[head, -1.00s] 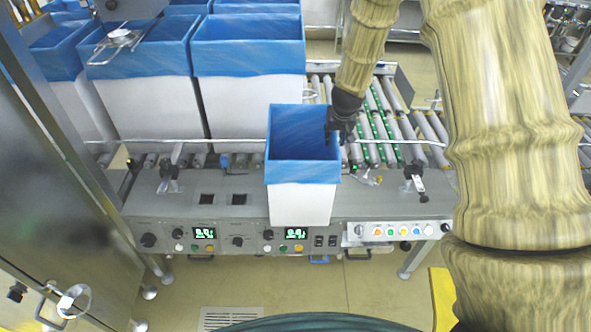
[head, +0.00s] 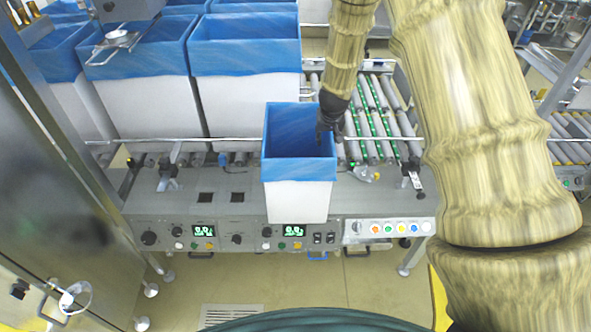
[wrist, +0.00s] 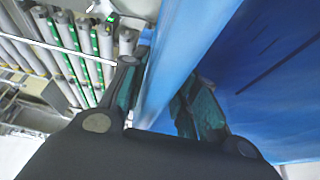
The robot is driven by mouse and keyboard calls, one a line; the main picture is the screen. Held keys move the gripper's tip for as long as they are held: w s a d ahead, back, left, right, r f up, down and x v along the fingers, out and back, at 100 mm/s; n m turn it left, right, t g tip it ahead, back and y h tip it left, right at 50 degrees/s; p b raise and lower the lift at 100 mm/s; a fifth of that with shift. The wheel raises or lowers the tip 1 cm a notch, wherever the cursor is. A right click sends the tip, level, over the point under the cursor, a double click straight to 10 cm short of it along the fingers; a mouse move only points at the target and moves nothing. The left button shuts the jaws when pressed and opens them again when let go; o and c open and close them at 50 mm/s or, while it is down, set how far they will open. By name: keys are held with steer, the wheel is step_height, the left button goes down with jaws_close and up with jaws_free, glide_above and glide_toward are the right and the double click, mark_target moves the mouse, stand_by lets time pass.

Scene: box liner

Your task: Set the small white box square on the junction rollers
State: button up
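The small white box (head: 299,201), with a blue liner folded over its rim, hangs upright in front of the guide rail, over the control panel. My gripper (head: 329,125) is at its right wall, with one finger inside and one outside. In the wrist view the fingers (wrist: 158,100) pinch the lined wall between teal pads; the blue liner (wrist: 265,85) fills the right side. The junction rollers (head: 378,122), with green strips between them, lie behind and to the right of the box. They also show in the wrist view (wrist: 82,50). The box's underside is hidden.
Large white boxes with blue liners (head: 245,105) stand at the back left. A thin guide rail (head: 215,140) runs along the conveyor's front. Clamps on posts stand at left (head: 170,165) and right (head: 412,172). The green-striped rollers look bare.

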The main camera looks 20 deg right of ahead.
steer(key=shift+s+d, duration=0.2)
steer(key=shift+d, duration=0.1)
steer(key=shift+c, duration=0.3)
